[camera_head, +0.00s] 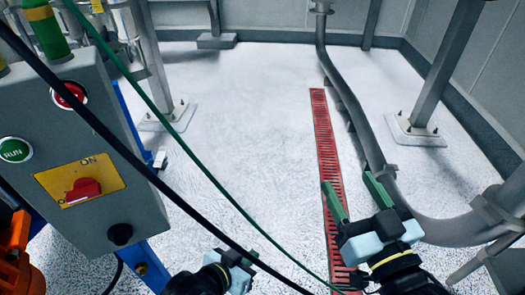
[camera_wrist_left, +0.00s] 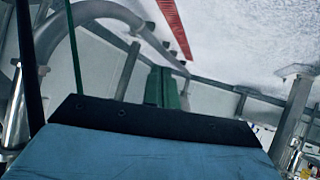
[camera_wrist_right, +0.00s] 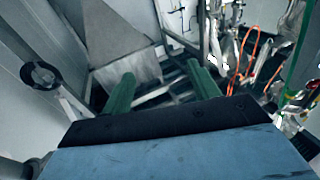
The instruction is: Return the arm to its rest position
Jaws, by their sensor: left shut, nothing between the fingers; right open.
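My right gripper (camera_head: 351,194) is in the lower right of the head view, above the floor near the red grate. Its two green fingers stand apart with nothing between them, and they show apart in the right wrist view (camera_wrist_right: 162,88) too. My left gripper (camera_head: 250,256) is low in the middle of the head view, near the bottom edge. In the left wrist view its green fingers (camera_wrist_left: 162,88) are together, with nothing held between them.
A grey control box (camera_head: 105,165) with a green RUN button (camera_head: 15,150) and red switch (camera_head: 84,190) stands at the left. A green cable (camera_head: 193,183) and black cable (camera_head: 128,158) cross the view. A grey pipe (camera_head: 350,101) runs right of the red floor grate (camera_head: 325,145). The middle floor is clear.

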